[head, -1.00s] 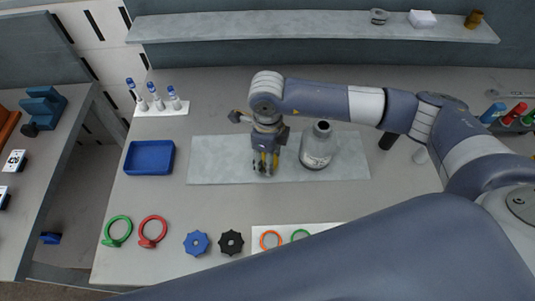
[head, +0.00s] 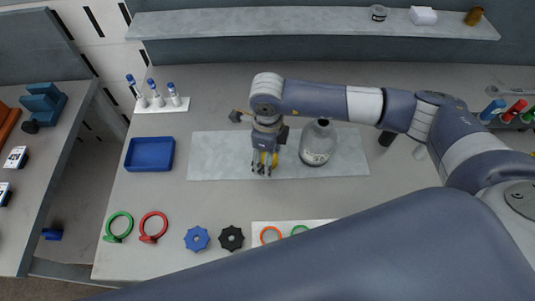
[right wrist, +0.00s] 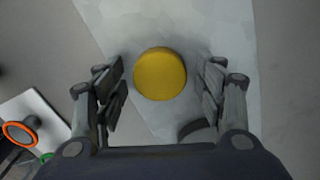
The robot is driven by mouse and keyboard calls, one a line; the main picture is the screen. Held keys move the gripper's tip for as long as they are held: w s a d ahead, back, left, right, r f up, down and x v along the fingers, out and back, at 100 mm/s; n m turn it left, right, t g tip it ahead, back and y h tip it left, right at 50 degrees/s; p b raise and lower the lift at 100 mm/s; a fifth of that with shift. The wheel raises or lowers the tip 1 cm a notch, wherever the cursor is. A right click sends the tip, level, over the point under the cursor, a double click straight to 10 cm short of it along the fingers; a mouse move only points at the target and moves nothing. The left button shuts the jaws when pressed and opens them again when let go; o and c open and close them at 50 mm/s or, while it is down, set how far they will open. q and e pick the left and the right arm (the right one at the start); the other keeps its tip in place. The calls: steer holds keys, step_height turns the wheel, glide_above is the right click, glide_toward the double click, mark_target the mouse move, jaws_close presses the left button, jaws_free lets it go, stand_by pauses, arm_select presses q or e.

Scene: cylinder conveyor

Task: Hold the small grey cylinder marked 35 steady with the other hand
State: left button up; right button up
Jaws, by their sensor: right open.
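A grey bottle-shaped cylinder (head: 317,150) with a narrow neck and a pale label stands upright on the pale mat (head: 218,160). I cannot read a 35 on it. My right gripper (head: 264,168) is just left of it, pointing down, apart from it. In the right wrist view the gripper (right wrist: 163,88) is open, its fingers on either side of a round yellow top (right wrist: 160,74). My left gripper is not in view.
A blue tray (head: 149,155) and a white rack of blue-capped tubes (head: 160,105) are on the left. Green (head: 118,227) and red rings (head: 153,227), a blue knob (head: 196,238) and a black knob (head: 230,238) lie in front. The mat's right end is clear.

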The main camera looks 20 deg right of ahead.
steer(key=shift+r, duration=0.35)
step_height(320, 180, up, 12)
steer(key=b, duration=0.4)
steer(key=shift+f, duration=0.25)
